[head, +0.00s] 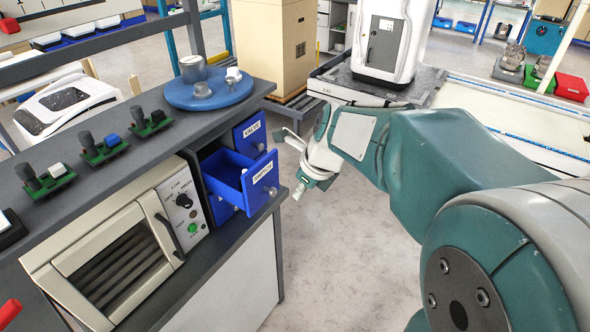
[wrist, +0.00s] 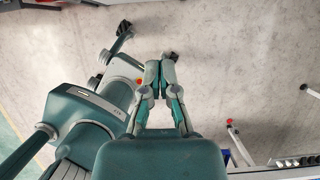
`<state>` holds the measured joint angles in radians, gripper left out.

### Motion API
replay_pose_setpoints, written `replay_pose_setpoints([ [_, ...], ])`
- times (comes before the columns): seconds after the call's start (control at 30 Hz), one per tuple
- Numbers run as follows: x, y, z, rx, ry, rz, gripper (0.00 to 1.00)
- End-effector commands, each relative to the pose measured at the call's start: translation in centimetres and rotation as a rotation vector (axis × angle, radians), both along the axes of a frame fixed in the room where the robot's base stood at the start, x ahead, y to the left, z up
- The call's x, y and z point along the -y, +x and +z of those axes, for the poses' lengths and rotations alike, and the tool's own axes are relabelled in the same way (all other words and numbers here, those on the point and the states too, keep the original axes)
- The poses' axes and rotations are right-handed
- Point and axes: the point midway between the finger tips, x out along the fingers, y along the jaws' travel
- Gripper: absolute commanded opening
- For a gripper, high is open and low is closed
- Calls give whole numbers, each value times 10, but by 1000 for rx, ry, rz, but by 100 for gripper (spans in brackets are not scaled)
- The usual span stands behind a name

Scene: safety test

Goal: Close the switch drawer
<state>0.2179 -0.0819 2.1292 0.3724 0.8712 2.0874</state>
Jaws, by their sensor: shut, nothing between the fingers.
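The blue switch drawer (head: 246,181), with a white SWITCH label and a grey round knob, is pulled out from the cabinet on the workbench; the part of its inside that shows looks empty. The valve drawer (head: 250,136), also blue, sits above and behind it and looks closed. My gripper (wrist: 161,72) is shut and empty in the wrist view, over bare floor. In the head view the end of my arm is just right of the switch drawer's front, apart from it in the picture; the fingers are hard to make out there.
A white oven (head: 118,255) stands left of the drawers on the dark workbench (head: 222,258). A blue round plate (head: 208,92) with metal vessels is behind them. Speckled floor (head: 345,265) is clear right of the bench.

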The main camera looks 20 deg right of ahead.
Motion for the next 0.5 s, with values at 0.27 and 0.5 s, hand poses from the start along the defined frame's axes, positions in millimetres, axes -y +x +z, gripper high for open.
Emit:
replay_pose_setpoints([
  [0.27, -13, 19, -44, 0, 0, 4, 0],
  [0.5, -31, 43, -42, 0, 0, 3, 0],
])
